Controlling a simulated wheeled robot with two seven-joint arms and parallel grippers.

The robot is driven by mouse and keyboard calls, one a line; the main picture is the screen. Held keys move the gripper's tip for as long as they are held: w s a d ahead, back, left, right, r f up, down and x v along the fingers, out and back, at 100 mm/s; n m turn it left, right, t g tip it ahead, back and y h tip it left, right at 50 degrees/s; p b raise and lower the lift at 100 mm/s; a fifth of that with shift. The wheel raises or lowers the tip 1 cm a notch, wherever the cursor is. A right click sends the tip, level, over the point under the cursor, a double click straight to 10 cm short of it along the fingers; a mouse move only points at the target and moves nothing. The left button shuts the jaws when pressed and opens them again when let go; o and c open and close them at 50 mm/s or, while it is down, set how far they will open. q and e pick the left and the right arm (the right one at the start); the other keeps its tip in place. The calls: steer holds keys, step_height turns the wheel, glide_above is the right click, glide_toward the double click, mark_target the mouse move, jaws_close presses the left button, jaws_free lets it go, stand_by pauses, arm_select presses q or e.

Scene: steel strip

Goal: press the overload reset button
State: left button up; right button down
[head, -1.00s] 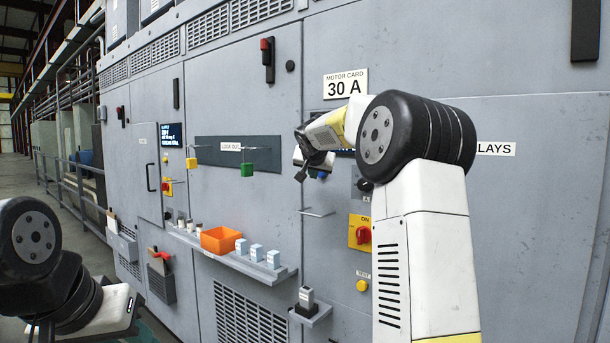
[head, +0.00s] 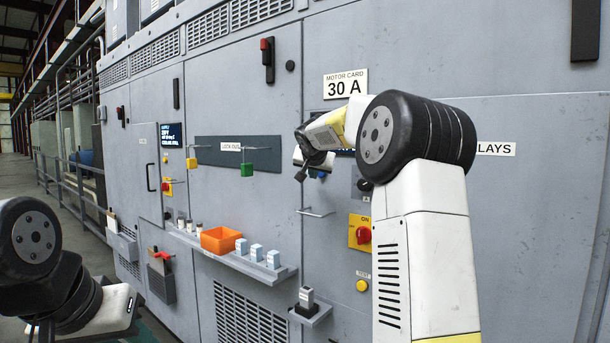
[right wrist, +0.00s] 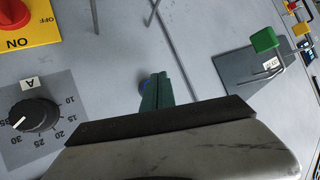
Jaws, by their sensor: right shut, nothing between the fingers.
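My right gripper (head: 310,174) is in front of the grey cabinet, below and left of the "30 A" motor card plate (head: 346,84). In the right wrist view its green fingers (right wrist: 157,92) are together and hold nothing. A small blue round part, likely the reset button (right wrist: 145,86), shows just behind the fingertips and is mostly hidden. I cannot tell whether the fingers touch it. A bit of blue also shows beside the gripper in the head view. My left arm is at the lower left; its gripper is out of view.
A dial (right wrist: 33,115) and a red ON/OFF switch (head: 363,236) are close to the right gripper. A thin rod (head: 316,213) juts out below it. A shelf (head: 225,257) with an orange bin (head: 220,240) and a lockout board (head: 268,155) are to the left.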

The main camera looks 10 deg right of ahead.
steer(key=shift+w+d, duration=0.1)
steer(key=shift+w+d, duration=0.15)
steer(key=shift+d, duration=0.1)
steer(key=shift+w+d, duration=0.4)
steer(key=shift+d, duration=0.1)
stand_by(1.1)
steer(key=shift+s+a, duration=0.65)
steer(key=shift+a, duration=0.15)
steer(key=shift+a, duration=0.1)
steer(key=s+a, duration=0.1)
steer(key=a, duration=0.1)
steer(key=s+a, duration=0.1)
steer(key=s, duration=0.1)
steer(key=shift+a, duration=0.4)
stand_by(0.5)
